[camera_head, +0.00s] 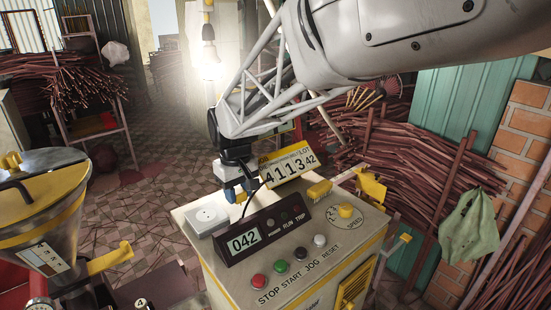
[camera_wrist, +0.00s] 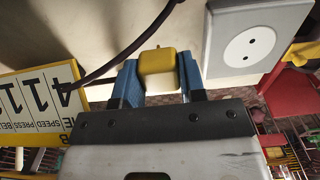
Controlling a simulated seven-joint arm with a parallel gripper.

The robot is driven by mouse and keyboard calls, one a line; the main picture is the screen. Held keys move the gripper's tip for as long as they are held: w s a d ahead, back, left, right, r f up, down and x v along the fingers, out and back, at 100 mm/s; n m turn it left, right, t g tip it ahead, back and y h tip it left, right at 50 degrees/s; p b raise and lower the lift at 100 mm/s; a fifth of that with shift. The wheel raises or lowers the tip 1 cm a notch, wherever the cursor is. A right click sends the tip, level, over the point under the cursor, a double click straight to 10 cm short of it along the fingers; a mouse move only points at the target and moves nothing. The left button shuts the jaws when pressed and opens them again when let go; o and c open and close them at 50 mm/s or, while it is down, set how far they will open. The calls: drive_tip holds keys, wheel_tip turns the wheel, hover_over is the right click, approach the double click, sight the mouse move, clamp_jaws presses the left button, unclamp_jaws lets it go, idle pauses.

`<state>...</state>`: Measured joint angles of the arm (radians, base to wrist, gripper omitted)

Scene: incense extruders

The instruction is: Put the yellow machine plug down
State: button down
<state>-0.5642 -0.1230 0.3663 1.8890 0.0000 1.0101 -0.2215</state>
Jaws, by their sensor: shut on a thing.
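The yellow machine plug (camera_wrist: 157,66) is between the blue fingers of my gripper (camera_wrist: 160,80) in the wrist view, with a small metal tip at its far end. In the head view my gripper (camera_head: 240,188) is over the back left part of the control box top, and the plug is mostly hidden by the fingers. In the wrist view the socket (camera_wrist: 243,43) is to the right, apart from the plug. I cannot tell whether the plug touches the box top.
A dark cable (camera_wrist: 130,50) runs close beside the gripper. A yellow-framed number card (camera_head: 288,164) stands right of it. The display panel (camera_head: 262,229), buttons and speed knob (camera_head: 345,211) are in front. A metal hopper (camera_head: 40,190) stands left.

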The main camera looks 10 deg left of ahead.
sight(239, 190)
drive_tip(key=shift+f, duration=0.8)
drive_tip(key=shift+f, duration=0.6)
drive_tip(key=c, duration=0.7)
unclamp_jaws()
drive_tip(key=shift+r, duration=0.1)
wheel_tip(239, 190, up, 13)
drive_tip(key=shift+d, duration=0.1)
idle(0.3)
